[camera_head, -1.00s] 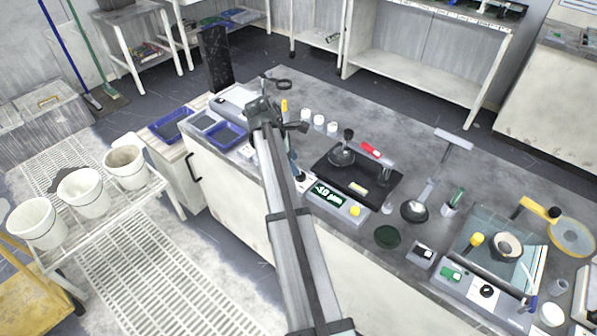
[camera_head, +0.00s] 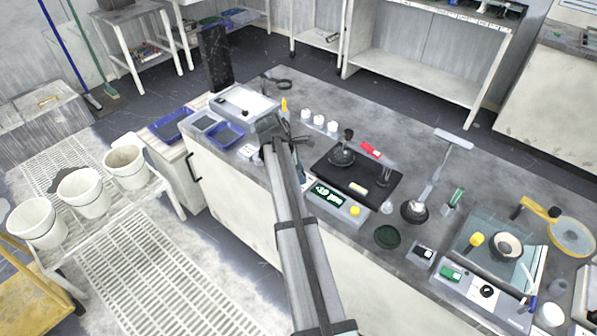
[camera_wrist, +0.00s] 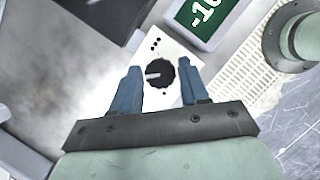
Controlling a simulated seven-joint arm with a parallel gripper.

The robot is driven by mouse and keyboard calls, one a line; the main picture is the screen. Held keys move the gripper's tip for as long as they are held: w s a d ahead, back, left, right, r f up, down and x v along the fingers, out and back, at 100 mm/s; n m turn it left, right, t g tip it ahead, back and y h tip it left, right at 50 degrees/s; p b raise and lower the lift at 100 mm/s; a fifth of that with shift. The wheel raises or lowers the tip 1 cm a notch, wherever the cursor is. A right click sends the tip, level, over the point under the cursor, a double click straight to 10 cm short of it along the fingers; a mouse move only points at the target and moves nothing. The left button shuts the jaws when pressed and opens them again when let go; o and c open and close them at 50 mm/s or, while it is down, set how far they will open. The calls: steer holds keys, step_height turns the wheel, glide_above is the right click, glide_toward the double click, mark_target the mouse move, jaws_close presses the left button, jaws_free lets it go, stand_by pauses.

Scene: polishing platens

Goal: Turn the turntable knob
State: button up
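In the wrist view, a round black knob (camera_wrist: 160,73) with a white pointer mark sits on a white panel (camera_wrist: 172,45) with small black dots. The pointer points to the left. My gripper (camera_wrist: 162,76) is open, with one blue finger on each side of the knob and visible gaps between them. The fingers seem apart from the knob; their height above the panel is hard to tell. A green display (camera_wrist: 207,20) is beside the panel. In the head view, my arm mostly hides the knob and fingers; the display (camera_head: 327,194) shows to their right.
A white pad (camera_head: 247,101) and blue trays (camera_head: 226,134) are to the left. A glass plate (camera_head: 478,250) with a bowl stands further right on the bench.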

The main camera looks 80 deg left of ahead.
steer(key=c, duration=0.7)
steer(key=shift+a+m, duration=0.1)
steer(key=shift+m, duration=0.3)
steer(key=m+h, duration=0.1)
steer(key=m, duration=0.2)
steer(key=shift+a+m+h, duration=0.15)
steer(key=shift+m+h, duration=0.15)
steer(key=shift+h, duration=0.1)
steer(key=m+g+h, duration=0.1)
steer(key=m, duration=0.3)
steer(key=shift+w+m, duration=0.1)
steer(key=shift+m, duration=0.2)
steer(key=m, duration=0.2)
steer(key=m+g+h, duration=0.1)
steer(key=m, duration=0.1)
steer(key=shift+w+m+g, duration=0.1)
steer(key=shift+m+g, duration=0.2)
steer(key=shift+w+m+g+h, duration=0.15)
steer(key=shift+m+g, duration=0.3)
steer(key=shift+m, duration=0.6)
steer(key=shift+s+m+g+h, duration=0.1)
steer(key=shift+m+g+h, duration=0.25)
steer(key=shift+m, duration=0.7)
